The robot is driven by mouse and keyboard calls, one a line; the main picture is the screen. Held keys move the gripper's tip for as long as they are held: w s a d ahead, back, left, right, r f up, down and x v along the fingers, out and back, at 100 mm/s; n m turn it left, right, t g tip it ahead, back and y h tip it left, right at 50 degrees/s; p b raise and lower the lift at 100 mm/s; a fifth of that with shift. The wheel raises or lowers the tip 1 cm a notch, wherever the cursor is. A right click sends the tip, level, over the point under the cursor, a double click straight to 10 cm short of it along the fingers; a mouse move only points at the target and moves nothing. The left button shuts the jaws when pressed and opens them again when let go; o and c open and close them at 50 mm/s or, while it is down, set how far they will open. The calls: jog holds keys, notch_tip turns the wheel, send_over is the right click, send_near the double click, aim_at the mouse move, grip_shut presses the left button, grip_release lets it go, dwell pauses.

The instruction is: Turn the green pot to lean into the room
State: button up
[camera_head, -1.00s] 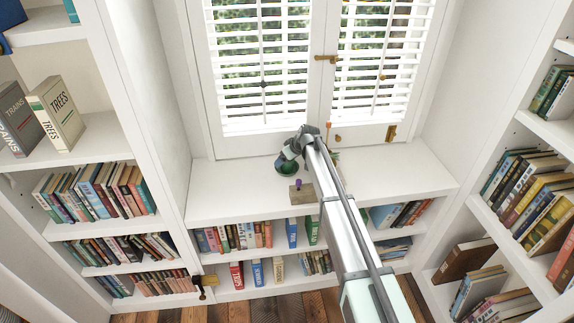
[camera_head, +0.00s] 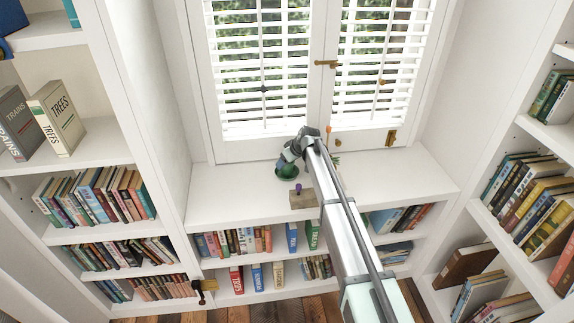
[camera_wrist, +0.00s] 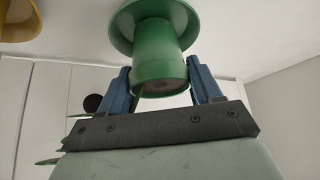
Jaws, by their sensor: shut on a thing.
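The green pot (camera_head: 287,171) stands on the white window ledge (camera_head: 235,195), left of my arm's end and partly covered by it. In the wrist view the green pot (camera_wrist: 160,50) shows a wide green saucer-like flare at the top of the picture and a narrower end towards my gripper. My gripper (camera_wrist: 161,84) has its two blue fingers on either side of that narrower end, shut on it. In the head view my gripper (camera_head: 289,157) is above the pot, in front of the shutters. The pot's lean is hard to judge.
A small wooden block (camera_head: 302,200) with a purple thing on it sits near the ledge's front edge. A mustard-coloured round thing (camera_wrist: 18,20) is at the wrist view's corner. Shutters (camera_head: 265,80) stand close behind; the ledge's left part is clear.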

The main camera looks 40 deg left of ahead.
notch_tip(320, 180, up, 12)
dwell(0.9)
jog(key=shift+m+t, duration=0.4)
jog(key=shift+m, duration=0.3)
jog(key=f, duration=0.3)
jog(key=s+f, duration=0.1)
jog(key=f, duration=0.6)
jog(key=shift+s+f, duration=0.1)
jog(key=shift+s, duration=0.25)
jog(key=shift+w+r+m+t+h, duration=0.15)
jog(key=shift+w+r+m+t, duration=0.1)
jog(key=shift+w+m, duration=0.2)
jog(key=shift+w+r+m+t+h, duration=0.15)
jog(key=shift+w+m+t, duration=0.15)
jog(key=shift+m, duration=0.25)
jog(key=shift+w+m, duration=0.1)
jog(key=shift+m, duration=0.2)
jog(key=shift+f, duration=0.15)
